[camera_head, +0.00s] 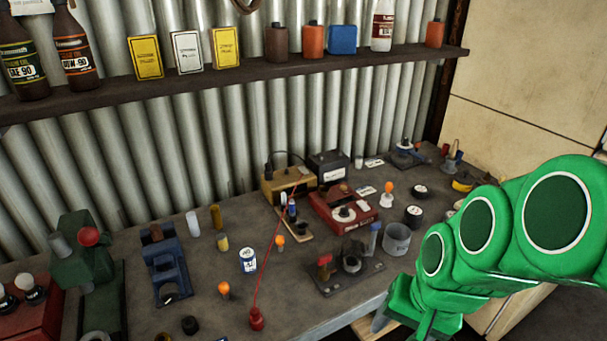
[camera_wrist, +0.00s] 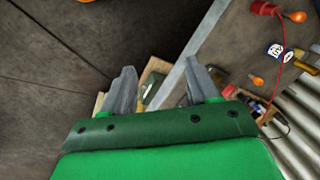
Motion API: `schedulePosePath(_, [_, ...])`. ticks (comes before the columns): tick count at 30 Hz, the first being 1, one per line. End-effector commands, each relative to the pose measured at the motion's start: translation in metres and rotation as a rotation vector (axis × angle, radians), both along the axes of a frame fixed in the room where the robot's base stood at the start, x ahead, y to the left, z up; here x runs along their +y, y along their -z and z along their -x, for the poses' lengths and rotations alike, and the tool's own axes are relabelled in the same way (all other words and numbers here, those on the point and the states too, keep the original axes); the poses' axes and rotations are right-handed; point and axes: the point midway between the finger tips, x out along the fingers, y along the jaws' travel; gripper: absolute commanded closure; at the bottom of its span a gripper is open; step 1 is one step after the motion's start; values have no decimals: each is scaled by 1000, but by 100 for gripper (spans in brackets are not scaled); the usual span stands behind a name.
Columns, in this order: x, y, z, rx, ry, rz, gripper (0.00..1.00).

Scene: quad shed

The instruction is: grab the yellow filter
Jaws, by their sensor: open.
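Two small yellow cylinders stand on the grey bench (camera_head: 190,290): a taller mustard one (camera_head: 216,217) and a shorter yellow one (camera_head: 222,242). I cannot tell which, if either, is the yellow filter. Yellowish cylinders also show near the top right of the wrist view (camera_wrist: 305,67). My gripper (camera_wrist: 162,88) has its two grey fingers spread apart with nothing held between them. It is past the bench's front edge, well away from the yellow cylinders. In the head view my green arm is at the right, and the fingers are not clearly seen.
A white-blue can (camera_head: 248,261) and orange-topped items stand near the cylinders. A red cable (camera_head: 265,270) crosses the bench. A blue vice-like tool (camera_head: 166,265) is left, a red device (camera_head: 343,207) right. A shelf (camera_head: 250,66) with bottles and boxes hangs above.

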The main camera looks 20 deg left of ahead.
Motion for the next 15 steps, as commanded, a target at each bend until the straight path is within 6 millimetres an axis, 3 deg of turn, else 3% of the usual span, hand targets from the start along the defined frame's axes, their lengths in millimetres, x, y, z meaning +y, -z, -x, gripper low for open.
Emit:
schedulePosePath(1, [22, 1, -11, -17, 17, -47, 41])
schedulePosePath(6, [95, -5, -47, -76, 138, -232, 41])
schedulePosePath(15, [216, -24, -87, -52, 413, -578, 41])
